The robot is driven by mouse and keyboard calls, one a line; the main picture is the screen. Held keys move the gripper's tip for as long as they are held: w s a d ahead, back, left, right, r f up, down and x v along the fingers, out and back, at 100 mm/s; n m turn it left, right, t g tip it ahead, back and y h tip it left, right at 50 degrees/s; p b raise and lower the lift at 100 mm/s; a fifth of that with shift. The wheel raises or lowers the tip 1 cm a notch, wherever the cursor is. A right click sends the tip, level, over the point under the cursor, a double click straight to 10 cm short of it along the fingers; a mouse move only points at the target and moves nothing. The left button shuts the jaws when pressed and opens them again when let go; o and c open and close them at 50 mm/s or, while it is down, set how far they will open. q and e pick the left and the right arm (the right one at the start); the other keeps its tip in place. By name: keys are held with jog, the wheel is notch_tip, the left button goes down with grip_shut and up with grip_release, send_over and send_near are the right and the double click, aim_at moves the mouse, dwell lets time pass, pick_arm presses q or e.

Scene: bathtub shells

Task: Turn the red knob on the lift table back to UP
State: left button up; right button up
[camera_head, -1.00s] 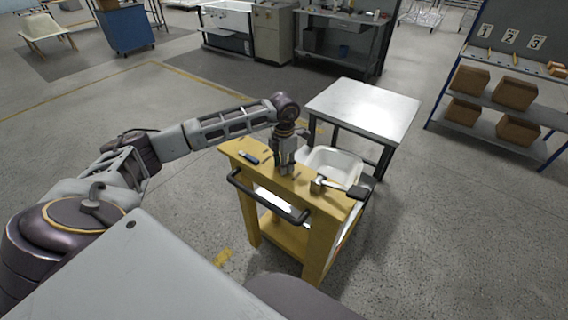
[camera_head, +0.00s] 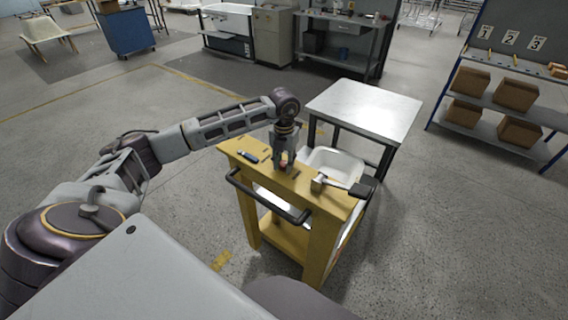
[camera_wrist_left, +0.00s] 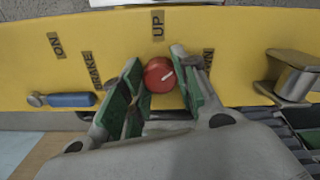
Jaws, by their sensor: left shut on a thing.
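The red knob (camera_wrist_left: 159,75) sits on the yellow lift table's top panel (camera_head: 330,199). Its white mark points up and to the right in the left wrist view, between the UP label (camera_wrist_left: 158,25) and the partly hidden DOWN label (camera_wrist_left: 208,59). My left gripper (camera_wrist_left: 162,82) comes down from above, its green-padded fingers on either side of the knob and shut on it. In the head view a bit of the red knob (camera_head: 283,163) shows between the fingers. My right gripper is not in view.
A blue-handled brake lever (camera_wrist_left: 72,100) lies left of the knob, near the BRAKE (camera_wrist_left: 92,70) and ON labels. A black push handle (camera_head: 268,199) runs along the table's front. A white tub (camera_head: 334,164) sits behind.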

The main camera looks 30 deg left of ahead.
aim_at(284, 162)
pick_arm(q)
jog(key=n, duration=0.5)
jog(key=shift+b, duration=0.35)
jog(key=shift+a+r+n, duration=0.1)
jog(key=shift+n, duration=2.3)
jog(key=o, duration=1)
jog(key=shift+o, duration=0.2)
notch_tip(284, 162, up, 12)
